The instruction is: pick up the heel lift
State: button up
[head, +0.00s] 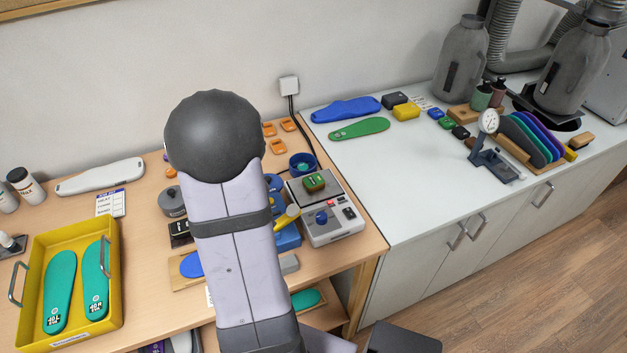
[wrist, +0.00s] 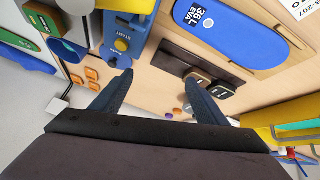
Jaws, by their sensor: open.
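My gripper (wrist: 161,88) shows in the wrist view with its two dark fingers spread apart and nothing between them. In the head view it is hidden behind my own arm. I cannot tell for sure which thing is the heel lift. Two small dark pieces with pale tops, one at the left (wrist: 196,79) and one at the right (wrist: 223,90), lie near the right finger beside a dark flat block (wrist: 185,58). Small orange pieces (wrist: 92,76) lie beyond the left finger. They also show at the back of the wooden table in the head view (head: 269,129).
A blue insole (wrist: 232,28) lies on a wooden board. A grey machine (head: 335,226) stands at the table's right. A yellow tray (head: 119,297) with two teal insoles stands at the left. The white counter (head: 380,165) has free room in front.

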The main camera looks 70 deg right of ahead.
jog(key=s+d+f+m+t+h, duration=0.1)
jog(key=s+d+m, duration=0.1)
jog(key=s+d, duration=0.7)
jog(key=m+t+h+p, duration=0.1)
jog(key=t+h, duration=0.1)
send_near(315, 181)
jog(key=w, duration=0.1)
jog(key=w+f, duration=0.1)
jog(key=w, duration=0.1)
jog(key=shift+w+a, duration=0.15)
jog(key=shift+a, duration=0.05)
jog(key=shift+s+d+f+t+b, duration=0.2)
jog(key=shift+s+f+t+b, duration=0.5)
jog(key=shift+s+f+b, duration=0.15)
jog(key=shift+s+n+t+h, duration=0.3)
jog(key=shift+s+t, duration=0.1)
jog(key=shift+s, duration=0.35)
jog(key=shift+w+d, duration=0.3)
jog(key=shift+w, duration=0.1)
jog(key=shift+w+d+f, duration=0.3)
jog(key=shift+w+d, duration=0.1)
jog(key=shift+w+d+p, duration=0.45)
jog(key=shift+p, duration=0.4)
jog(key=shift+p+x, duration=0.85)
jog(key=shift+x, duration=1.15)
jog(key=shift+s+d, duration=0.15)
jog(key=shift+s, duration=0.05)
